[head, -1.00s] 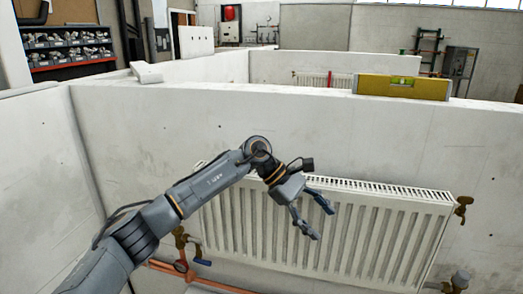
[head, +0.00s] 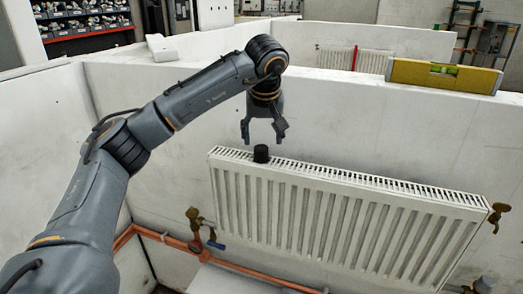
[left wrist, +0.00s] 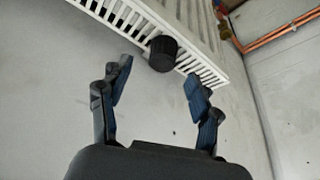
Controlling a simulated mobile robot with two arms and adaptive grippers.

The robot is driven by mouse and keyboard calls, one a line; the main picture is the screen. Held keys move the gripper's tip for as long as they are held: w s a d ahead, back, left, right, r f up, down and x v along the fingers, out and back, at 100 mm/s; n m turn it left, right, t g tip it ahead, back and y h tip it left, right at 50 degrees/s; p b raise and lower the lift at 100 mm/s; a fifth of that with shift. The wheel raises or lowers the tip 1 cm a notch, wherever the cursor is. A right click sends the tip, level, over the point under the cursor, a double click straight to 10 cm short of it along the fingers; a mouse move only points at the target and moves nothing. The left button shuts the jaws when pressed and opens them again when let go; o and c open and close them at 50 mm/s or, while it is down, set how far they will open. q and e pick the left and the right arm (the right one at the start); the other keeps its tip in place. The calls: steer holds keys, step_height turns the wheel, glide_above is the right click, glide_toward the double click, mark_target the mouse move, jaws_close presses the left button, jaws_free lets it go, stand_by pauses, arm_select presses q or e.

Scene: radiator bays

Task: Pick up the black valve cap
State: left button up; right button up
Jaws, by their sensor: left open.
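The black valve cap (head: 261,153) stands upright on the top grille of the white radiator (head: 340,215), near its left end. It also shows in the left wrist view (left wrist: 163,53), ahead of the fingers and between their lines. My left gripper (head: 264,143) points down just above the cap in the head view. Its fingers (left wrist: 158,82) are spread, with nothing between them, and the cap lies beyond the fingertips. My right gripper is in neither view.
A yellow spirit level (head: 443,76) lies on top of the white partition wall (head: 330,120) behind the radiator. Brass valves (head: 195,218) and copper pipes (head: 170,240) sit at the radiator's lower left. Another brass valve (head: 497,212) is at its upper right.

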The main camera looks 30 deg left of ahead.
mark_target(261, 147)
arm_select(q)
steer(key=x, duration=0.1)
steer(key=p+x, duration=0.1)
steer(key=x, duration=0.1)
steer(key=p+x, duration=0.1)
steer(key=x, duration=0.1)
steer(key=shift+w+a+f, duration=0.1)
steer(key=shift+a, duration=0.25)
steer(key=shift+w+f, duration=0.1)
steer(key=shift+f, duration=0.15)
steer(key=shift+c, duration=1.1)
steer(key=c, duration=0.7)
